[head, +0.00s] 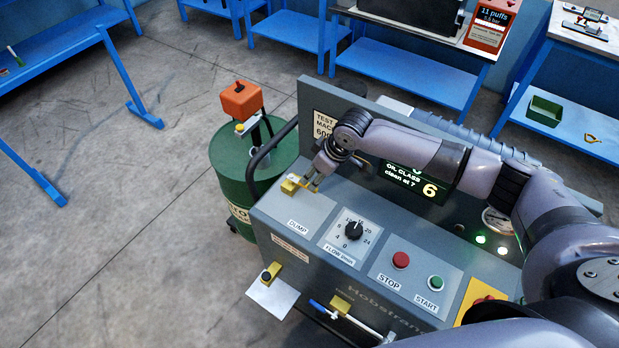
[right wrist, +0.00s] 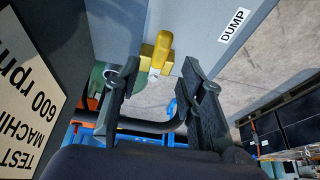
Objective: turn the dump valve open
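The dump valve's yellow handle (head: 290,184) sits on the grey panel at the left end of the machine, above the DUMP label (head: 298,227). My right gripper (head: 312,183) is beside the handle, reaching in from the right. In the right wrist view the yellow handle (right wrist: 160,48) stands just beyond the open fingertips (right wrist: 160,74), roughly between them. A gap shows between the fingers, and I see no grip on the handle. Whether a finger touches it I cannot tell. My left gripper is not in view.
The console carries a flow knob (head: 353,231), a red STOP button (head: 401,260) and a green START button (head: 436,283). A green drum (head: 228,165) and black hose (head: 270,147) stand left of the machine. A display (head: 430,187) is partly behind my right arm. Open floor lies left.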

